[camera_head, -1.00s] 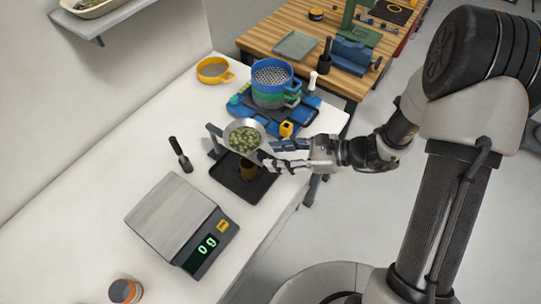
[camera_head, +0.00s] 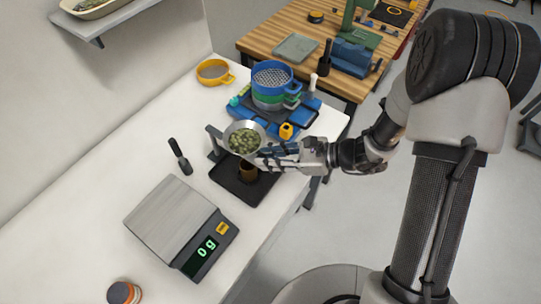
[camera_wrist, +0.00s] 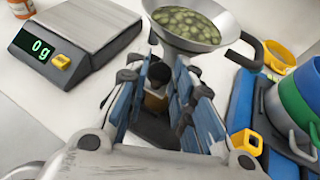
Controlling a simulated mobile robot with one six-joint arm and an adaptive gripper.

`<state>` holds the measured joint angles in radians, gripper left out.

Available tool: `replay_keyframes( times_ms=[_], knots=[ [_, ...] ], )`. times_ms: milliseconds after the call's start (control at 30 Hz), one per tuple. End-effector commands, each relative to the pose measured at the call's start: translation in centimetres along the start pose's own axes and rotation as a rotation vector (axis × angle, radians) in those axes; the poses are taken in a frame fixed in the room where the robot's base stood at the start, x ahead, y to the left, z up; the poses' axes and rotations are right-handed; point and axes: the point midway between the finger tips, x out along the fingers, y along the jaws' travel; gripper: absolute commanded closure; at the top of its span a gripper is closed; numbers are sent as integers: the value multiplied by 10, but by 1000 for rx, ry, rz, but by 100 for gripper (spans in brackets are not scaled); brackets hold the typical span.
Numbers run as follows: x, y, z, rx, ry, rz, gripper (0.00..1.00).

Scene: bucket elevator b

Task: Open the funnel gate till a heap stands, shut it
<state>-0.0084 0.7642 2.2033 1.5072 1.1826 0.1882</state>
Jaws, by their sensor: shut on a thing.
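The metal funnel (camera_head: 262,128) holds green pellets (camera_head: 243,141) and sits on a dark stand above a black tray (camera_head: 226,178). It also shows in the wrist view (camera_wrist: 180,42). A brown cup (camera_head: 248,174) stands in the tray under the funnel; its inside is hidden. My gripper (camera_head: 262,157) is at the funnel's lower right side. In the wrist view its blue-padded fingers are shut around a small dark piece (camera_wrist: 159,74) below the funnel, which looks like the gate's handle. The gate plate and spout are hidden, and no falling pellets can be made out.
A scale (camera_head: 170,218) reading 0 g stands in front of the tray. A dark-handled tool (camera_head: 180,157) lies to the left. A blue and green sieve stack (camera_head: 272,85) and a yellow sieve (camera_head: 214,72) are behind.

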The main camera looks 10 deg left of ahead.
Motion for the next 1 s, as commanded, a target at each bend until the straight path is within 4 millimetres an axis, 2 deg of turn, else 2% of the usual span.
replay_keyframes(
  times_ms=[167,533,767,1000],
  knots=[
    [0,0,0,0,0,0,100],
    [0,0,0,0,0,0,100],
    [-21,8,-9,3,0,-3,100],
    [-22,9,-9,0,0,0,100]
  ],
)
